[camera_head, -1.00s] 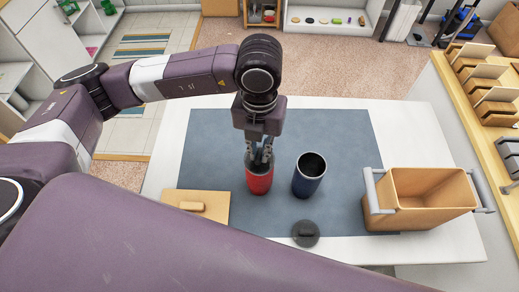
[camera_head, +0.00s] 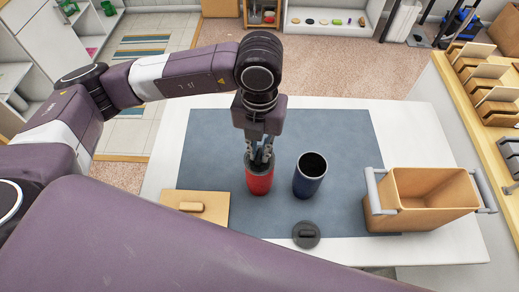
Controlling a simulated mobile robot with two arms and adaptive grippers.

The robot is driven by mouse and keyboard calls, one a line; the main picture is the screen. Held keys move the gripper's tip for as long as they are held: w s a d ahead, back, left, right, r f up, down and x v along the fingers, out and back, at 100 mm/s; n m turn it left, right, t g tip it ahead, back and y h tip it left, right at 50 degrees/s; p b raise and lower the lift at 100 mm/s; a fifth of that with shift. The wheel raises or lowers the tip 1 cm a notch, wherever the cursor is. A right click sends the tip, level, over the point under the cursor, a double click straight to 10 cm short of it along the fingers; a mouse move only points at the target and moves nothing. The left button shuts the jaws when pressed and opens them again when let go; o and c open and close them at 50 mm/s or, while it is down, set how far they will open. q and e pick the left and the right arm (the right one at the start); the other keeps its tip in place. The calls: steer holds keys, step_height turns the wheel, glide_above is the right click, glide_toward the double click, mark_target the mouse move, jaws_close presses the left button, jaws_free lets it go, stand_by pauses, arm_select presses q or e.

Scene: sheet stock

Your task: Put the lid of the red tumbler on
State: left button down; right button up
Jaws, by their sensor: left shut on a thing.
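The red tumbler (camera_head: 260,182) stands upright on the blue-grey mat. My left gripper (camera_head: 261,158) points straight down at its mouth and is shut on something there. That thing is mostly hidden by the fingers; it sits where the red tumbler's lid would be, and I cannot tell if it is seated on the rim. A dark blue tumbler (camera_head: 308,178) stands open and upright just to the right. A dark round lid (camera_head: 306,235) with a raised grip lies at the mat's front edge. My right gripper is not in view.
A tan bin (camera_head: 428,190) with grey handles stands at the right of the white table (camera_head: 415,125). A wooden board (camera_head: 220,208) with a small handle lies at the front left. The mat (camera_head: 345,130) is clear behind the tumblers. My own arm covers the near side.

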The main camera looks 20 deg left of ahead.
arm_select(q)
steer(key=shift+f+b, duration=0.1)
steer(key=shift+b, duration=0.35)
stand_by(1.0)
steer(key=shift+f+b, duration=0.2)
steer(key=shift+b, duration=0.5)
stand_by(1.0)
steer(key=c, duration=1.4)
jaws_free()
steer(key=shift+r+p, duration=1.85)
steer(key=shift+r, duration=1.7)
